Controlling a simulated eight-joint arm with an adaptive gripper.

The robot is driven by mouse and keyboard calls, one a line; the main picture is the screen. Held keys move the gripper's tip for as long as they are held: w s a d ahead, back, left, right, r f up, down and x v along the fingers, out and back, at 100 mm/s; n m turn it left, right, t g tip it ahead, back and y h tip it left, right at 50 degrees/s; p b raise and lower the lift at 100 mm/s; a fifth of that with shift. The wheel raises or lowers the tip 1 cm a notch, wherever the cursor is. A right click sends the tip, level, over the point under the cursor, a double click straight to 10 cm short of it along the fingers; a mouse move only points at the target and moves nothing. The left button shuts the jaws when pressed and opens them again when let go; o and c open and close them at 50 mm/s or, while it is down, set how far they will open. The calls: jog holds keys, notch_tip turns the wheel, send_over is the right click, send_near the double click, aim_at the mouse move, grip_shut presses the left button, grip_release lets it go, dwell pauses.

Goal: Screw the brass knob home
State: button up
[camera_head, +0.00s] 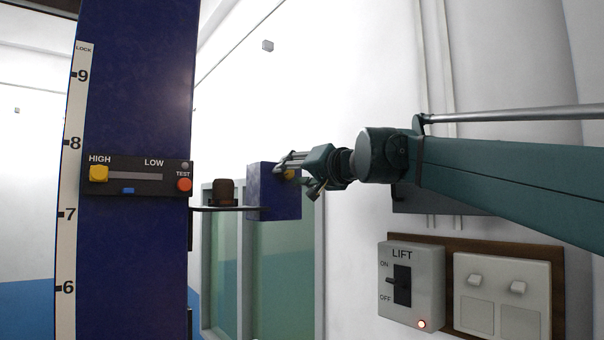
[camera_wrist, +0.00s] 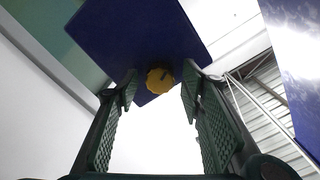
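The brass knob (camera_wrist: 160,81) is a yellow, scalloped disc on the face of a dark blue block (camera_wrist: 140,38). In the wrist view it lies between and beyond the two green fingers of my gripper (camera_wrist: 160,88). The fingers are spread, with a gap on each side of the knob. In the head view my gripper (camera_head: 284,166) is at the blue block (camera_head: 274,206), and a small yellow part of the knob (camera_head: 290,174) shows between the gripper parts. How far the knob stands out from the block is hard to tell.
A blue column (camera_head: 135,110) with a numbered scale (camera_head: 72,180) and a HIGH/LOW slider panel (camera_head: 138,178) stands left. A lift switch box (camera_head: 411,284) is on the wall, lower right.

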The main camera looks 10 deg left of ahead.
jog(key=shift+a, duration=0.1)
jog(key=c, duration=0.9)
jog(key=shift+m, duration=0.4)
jog(key=m, duration=0.4)
jog(key=shift+r+p, duration=0.1)
jog(key=shift+p, duration=0.3)
jog(key=m, duration=0.6)
jog(key=shift+w+g, duration=0.1)
jog(key=shift+g, duration=0.2)
jog(key=o, duration=0.9)
